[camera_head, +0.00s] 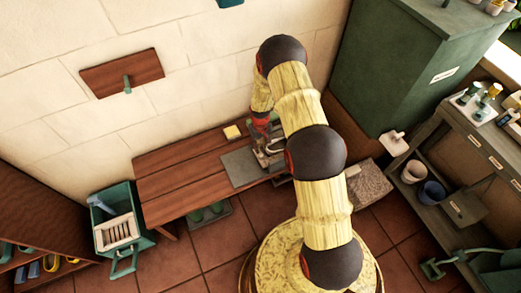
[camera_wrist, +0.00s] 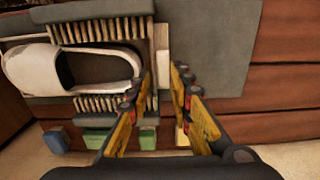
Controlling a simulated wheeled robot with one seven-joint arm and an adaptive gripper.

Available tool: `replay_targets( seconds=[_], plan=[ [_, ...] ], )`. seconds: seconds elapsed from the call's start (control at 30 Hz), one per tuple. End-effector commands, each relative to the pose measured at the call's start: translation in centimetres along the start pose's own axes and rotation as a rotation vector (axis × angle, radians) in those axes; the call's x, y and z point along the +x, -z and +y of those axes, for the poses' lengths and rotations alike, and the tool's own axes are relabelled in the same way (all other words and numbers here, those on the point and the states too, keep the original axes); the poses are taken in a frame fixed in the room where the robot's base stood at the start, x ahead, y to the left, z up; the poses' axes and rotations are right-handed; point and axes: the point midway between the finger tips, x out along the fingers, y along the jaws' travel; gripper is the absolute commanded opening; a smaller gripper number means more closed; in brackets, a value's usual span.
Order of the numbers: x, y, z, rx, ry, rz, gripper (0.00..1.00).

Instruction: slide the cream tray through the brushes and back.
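In the wrist view a white, dark-lined shoe-like thing (camera_wrist: 100,70) lies between two rows of brush bristles (camera_wrist: 105,30). A narrow cream upright piece (camera_wrist: 162,42) at its right looks like the end of the cream tray; the rest of the tray is mostly hidden or hard to tell from the shoe. My gripper (camera_wrist: 164,88) is open, with its two yellow-and-black fingers apart on either side of this cream piece's near end. I cannot tell whether they touch it. In the head view my arm hides much of the brush fixture (camera_head: 270,158).
The fixture stands on a grey mat (camera_head: 239,168) on a wooden bench (camera_head: 180,180). A yellow sponge-like block (camera_head: 232,132) lies behind it. A green bin (camera_head: 123,225) stands left, a green cabinet (camera_head: 395,70) and grey shelf (camera_head: 470,170) right. The bench's left part is clear.

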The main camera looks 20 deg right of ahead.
Motion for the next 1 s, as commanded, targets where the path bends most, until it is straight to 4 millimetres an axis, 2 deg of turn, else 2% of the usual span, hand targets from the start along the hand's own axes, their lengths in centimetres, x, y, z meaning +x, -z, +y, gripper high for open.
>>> replay_targets(
  seconds=[0.03, 0.2, 0.4, 0.63, 0.87, 1.0],
  plan=[
    [-1.3, 0.1, 0.1, 0.0, -0.001, 0.004, 0.21],
    [-4.5, 0.1, 0.1, 0.001, -0.001, 0.003, 0.21],
    [-7.0, 0.0, 0.1, 0.001, 0.0, 0.001, 0.21],
    [-7.9, -0.1, 0.1, 0.001, 0.0, -0.001, 0.21],
    [-7.8, -0.1, 0.1, 0.001, 0.0, -0.001, 0.21],
    [-7.4, -0.9, 0.5, 0.025, 0.0, -0.003, 0.21]
  ],
)
